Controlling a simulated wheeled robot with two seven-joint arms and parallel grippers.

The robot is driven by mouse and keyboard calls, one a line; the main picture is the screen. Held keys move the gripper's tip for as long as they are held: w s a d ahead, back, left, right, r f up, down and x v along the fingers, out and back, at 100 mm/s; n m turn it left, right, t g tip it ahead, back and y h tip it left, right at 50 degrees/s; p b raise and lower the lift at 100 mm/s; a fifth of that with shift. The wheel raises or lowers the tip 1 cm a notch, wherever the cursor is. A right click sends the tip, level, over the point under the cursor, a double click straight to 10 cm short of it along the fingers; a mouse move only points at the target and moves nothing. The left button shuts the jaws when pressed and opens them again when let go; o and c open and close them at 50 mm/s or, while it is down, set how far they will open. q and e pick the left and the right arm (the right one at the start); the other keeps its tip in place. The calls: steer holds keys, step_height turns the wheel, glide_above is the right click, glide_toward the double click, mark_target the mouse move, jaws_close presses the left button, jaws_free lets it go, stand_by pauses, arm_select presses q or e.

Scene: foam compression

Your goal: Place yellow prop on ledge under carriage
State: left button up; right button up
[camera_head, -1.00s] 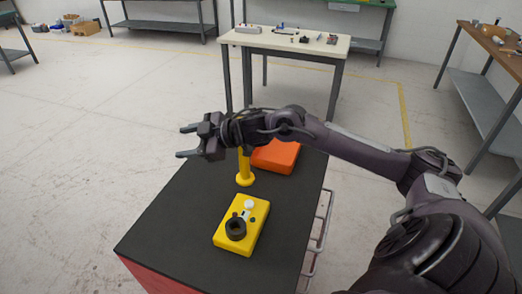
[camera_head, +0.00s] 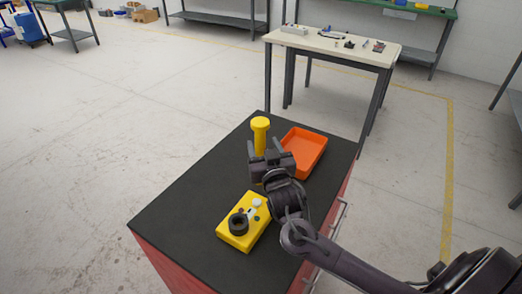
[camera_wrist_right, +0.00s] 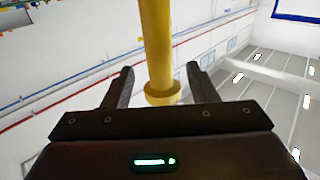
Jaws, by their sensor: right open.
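The yellow prop (camera_head: 260,136) stands upright on the black tabletop. It is a post with a wider round head; its lower part is hidden behind my right gripper in the head view. My right gripper (camera_head: 264,151) is open at the near side of the prop. In the right wrist view, the yellow post (camera_wrist_right: 156,40) with a round collar shows between the two open fingers (camera_wrist_right: 160,68), apart from both in the picture. Contact cannot be told. My left gripper is out of view. I cannot make out a carriage or ledge.
A yellow box (camera_head: 232,239) with a black ring and small knobs lies nearer on the black-topped table (camera_head: 185,215). An orange tray (camera_head: 318,155) is right of the prop. The table's left part is clear. A white table (camera_head: 340,47) with small parts stands behind.

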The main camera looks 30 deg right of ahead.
mark_target(262, 140)
steer(key=p+x, duration=0.1)
steer(key=x, duration=0.3)
steer(key=shift+s+f+p, duration=0.1)
steer(key=shift+p, duration=0.2)
steer(key=shift+w+d+f, duration=0.15)
steer(key=shift+w, duration=0.3)
steer(key=shift+s, duration=0.1)
steer(key=shift+c, duration=0.8)
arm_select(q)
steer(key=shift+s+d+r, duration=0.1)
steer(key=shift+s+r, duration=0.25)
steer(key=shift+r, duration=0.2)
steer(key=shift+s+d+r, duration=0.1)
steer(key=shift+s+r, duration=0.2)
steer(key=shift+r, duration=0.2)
arm_select(e)
jaws_close()
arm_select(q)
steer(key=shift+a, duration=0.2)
arm_select(e)
steer(key=shift+r, duration=0.2)
